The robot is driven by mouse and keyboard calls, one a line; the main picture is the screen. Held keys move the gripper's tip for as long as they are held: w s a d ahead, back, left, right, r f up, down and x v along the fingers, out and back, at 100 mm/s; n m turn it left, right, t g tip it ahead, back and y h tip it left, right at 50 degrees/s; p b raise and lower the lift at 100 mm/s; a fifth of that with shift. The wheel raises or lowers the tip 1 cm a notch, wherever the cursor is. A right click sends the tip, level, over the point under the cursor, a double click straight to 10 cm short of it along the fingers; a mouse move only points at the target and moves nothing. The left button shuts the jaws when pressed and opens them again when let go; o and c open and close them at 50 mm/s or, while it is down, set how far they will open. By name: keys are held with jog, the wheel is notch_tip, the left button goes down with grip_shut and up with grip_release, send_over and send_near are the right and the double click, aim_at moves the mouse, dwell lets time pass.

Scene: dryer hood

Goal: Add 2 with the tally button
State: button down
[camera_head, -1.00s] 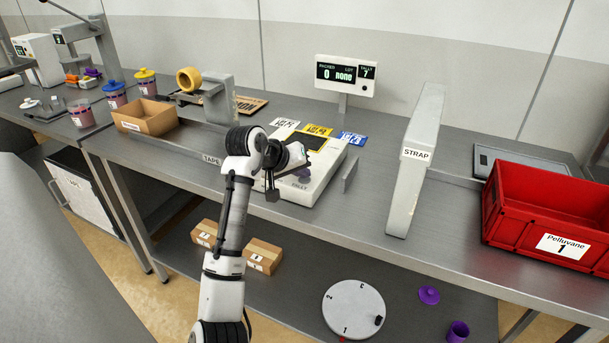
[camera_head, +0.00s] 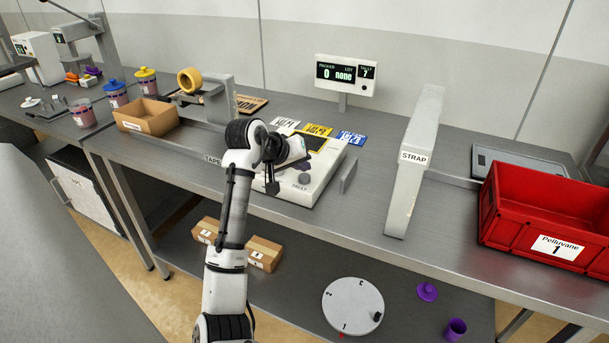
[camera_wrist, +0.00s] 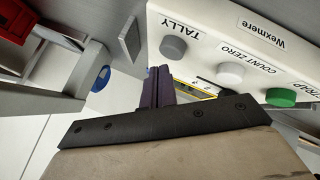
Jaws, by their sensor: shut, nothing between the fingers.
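The grey round tally button (camera_head: 304,179) is on the sloped front of the white console (camera_head: 322,185), above the word TALLY. It also shows in the wrist view (camera_wrist: 173,48), at the end of a row of buttons. The display (camera_head: 345,75) on a post reads PACKED 0, LOT none, TALLY 7. My gripper's purple fingers (camera_wrist: 158,73) are shut and empty. In the wrist view their tips are just below and left of the tally button, with a small gap in the picture. In the head view my wrist partly hides the console's left side.
The strap post (camera_head: 415,165) and red crate (camera_head: 545,215) stand right; the tape unit (camera_head: 215,100) stands left.

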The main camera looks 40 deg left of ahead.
aim_at(302, 178)
jog(key=shift+r+p, duration=2.15)
jog(key=shift+r, duration=0.45)
jog(key=shift+f, duration=0.1)
